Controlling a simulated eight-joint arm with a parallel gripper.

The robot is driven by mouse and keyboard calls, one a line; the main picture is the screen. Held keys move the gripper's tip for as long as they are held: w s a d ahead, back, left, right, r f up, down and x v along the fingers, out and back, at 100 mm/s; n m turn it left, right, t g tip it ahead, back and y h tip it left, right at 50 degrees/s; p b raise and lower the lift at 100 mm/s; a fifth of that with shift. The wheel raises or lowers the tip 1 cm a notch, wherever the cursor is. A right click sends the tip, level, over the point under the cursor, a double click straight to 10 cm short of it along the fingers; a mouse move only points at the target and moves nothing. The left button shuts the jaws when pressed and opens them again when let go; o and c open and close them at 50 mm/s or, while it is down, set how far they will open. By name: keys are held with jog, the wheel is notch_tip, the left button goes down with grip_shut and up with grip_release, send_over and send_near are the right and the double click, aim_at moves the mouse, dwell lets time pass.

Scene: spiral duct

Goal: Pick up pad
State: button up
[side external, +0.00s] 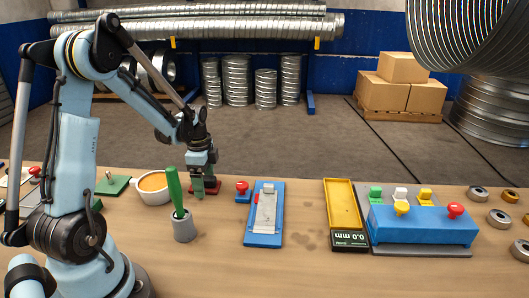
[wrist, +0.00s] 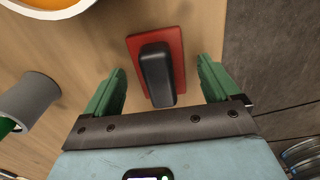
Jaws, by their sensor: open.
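The pad (wrist: 134,46) looks like a red flat plate with a black rounded block on top, lying on the wooden table. In the side external view its red edge (side external: 214,189) shows beneath my gripper (side external: 203,183), beyond the grey cup. My gripper points down with its green fingers open. In the wrist view the fingers of my gripper (wrist: 161,68) stand on the left and right of the pad, with a gap on each side and nothing held. The fingers hide part of the pad in the side external view.
An orange-filled bowl (side external: 153,196) stands close left of the pad. A grey cup (side external: 184,230) with a green-handled tool is in front. A red-knobbed blue block (side external: 242,197) and blue fixture (side external: 264,239) are to the right. The table's far edge lies just behind.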

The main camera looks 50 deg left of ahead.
aim_at(204, 177)
jog(key=c, duration=1.2)
jog(key=shift+r, duration=0.15)
jog(key=shift+r, duration=0.55)
notch_tip(204, 177, up, 2)
jog(key=shift+r, duration=0.2)
jog(key=d+r, duration=0.2)
jog(key=d, duration=0.2)
jog(key=d+r, duration=0.2)
jog(key=d, duration=0.1)
jog(key=d+r, duration=0.3)
jog(key=d, duration=0.1)
jog(key=shift+w+d+r, duration=0.1)
jog(key=shift+w+d, duration=0.2)
jog(key=shift+d, duration=0.05)
